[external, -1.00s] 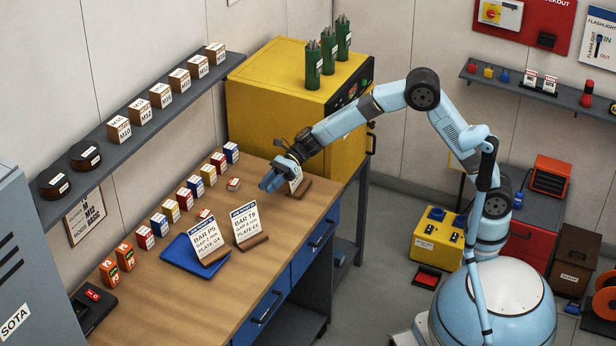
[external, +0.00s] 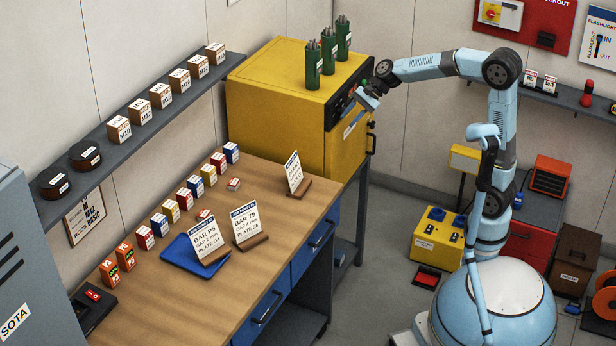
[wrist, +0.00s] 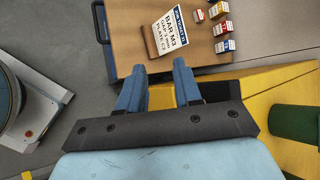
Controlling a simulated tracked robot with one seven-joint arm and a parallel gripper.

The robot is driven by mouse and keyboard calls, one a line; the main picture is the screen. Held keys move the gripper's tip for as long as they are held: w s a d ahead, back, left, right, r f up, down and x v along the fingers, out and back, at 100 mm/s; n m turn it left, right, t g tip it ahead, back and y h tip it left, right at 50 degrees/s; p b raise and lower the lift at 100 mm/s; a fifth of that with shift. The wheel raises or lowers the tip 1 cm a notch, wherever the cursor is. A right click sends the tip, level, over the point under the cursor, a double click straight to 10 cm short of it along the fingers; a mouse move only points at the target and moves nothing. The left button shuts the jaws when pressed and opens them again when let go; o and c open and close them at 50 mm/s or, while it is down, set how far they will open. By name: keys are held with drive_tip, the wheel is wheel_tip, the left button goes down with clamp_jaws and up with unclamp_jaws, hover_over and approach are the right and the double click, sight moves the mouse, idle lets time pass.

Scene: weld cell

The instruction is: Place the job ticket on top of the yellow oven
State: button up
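Three job tickets stand in wooden holders on the workbench: BAR P5 (external: 207,236), BAR T9 (external: 245,221) and one further back (external: 293,172), which reads BAR M3 in the wrist view (wrist: 171,31). The yellow oven (external: 268,75) stands at the bench's far end, with several green canisters upright on its top. My gripper (external: 367,99) hangs beside the oven's control-panel front, near its upper edge. In the wrist view my gripper (wrist: 158,70) is open, its blue fingers apart with nothing between them. The BAR M3 ticket stands beyond the fingertips, apart from them.
The green canisters (external: 329,52) occupy the right part of the oven top; its left part is clear. Small coloured boxes (external: 195,186) line the bench's wall side. A blue tray (external: 191,259) lies by BAR P5. A shelf (external: 110,151) with boxes runs above the bench.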

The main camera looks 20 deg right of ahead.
drive_tip(key=s+d+r+n+t+h, duration=0.1)
drive_tip(key=s+d+n+t+h, duration=0.1)
drive_tip(key=d, duration=1.1)
drive_tip(key=s+d+r+n+t+h, duration=0.1)
drive_tip(key=d+n+t+h, duration=0.1)
drive_tip(key=d, duration=1.1)
drive_tip(key=s+d+f+n+t+h, duration=0.1)
drive_tip(key=s+d+h, duration=0.1)
drive_tip(key=s+d, duration=0.3)
drive_tip(key=s+d+f+n+t+h, duration=0.1)
drive_tip(key=s+d+f+n+h, duration=0.1)
drive_tip(key=d, duration=1)
drive_tip(key=s+h, duration=0.1)
drive_tip(key=s, duration=0.1)
drive_tip(key=shift+s+t, duration=0.4)
